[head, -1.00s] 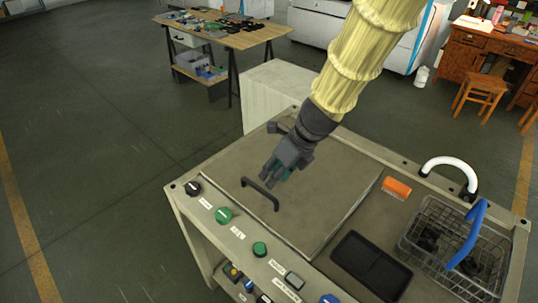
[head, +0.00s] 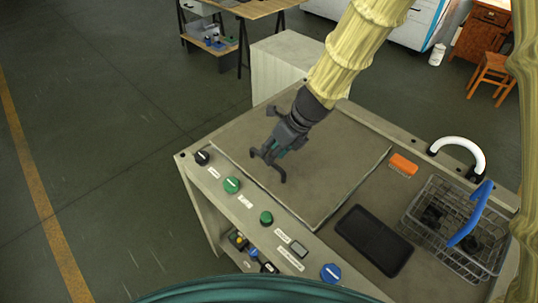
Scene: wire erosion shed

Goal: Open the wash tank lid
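The wash tank lid (head: 335,165) is a flat grey-beige panel lying closed, level with the top of the bench-like cabinet. Its dark bar handle (head: 281,174) stands near the lid's front left edge. My gripper (head: 270,153) is dark grey and comes down from above and behind, right at the handle. Its fingers overlap the handle in this view and hide part of it. I cannot tell whether they are closed around the bar or only beside it.
Green knobs (head: 232,185), a black knob (head: 202,158) and a blue knob (head: 331,273) line the front edge. Right of the lid are an orange brush (head: 403,165), a black tray (head: 373,240), a wire basket (head: 455,225) with a blue handle and a white curved spout (head: 458,146).

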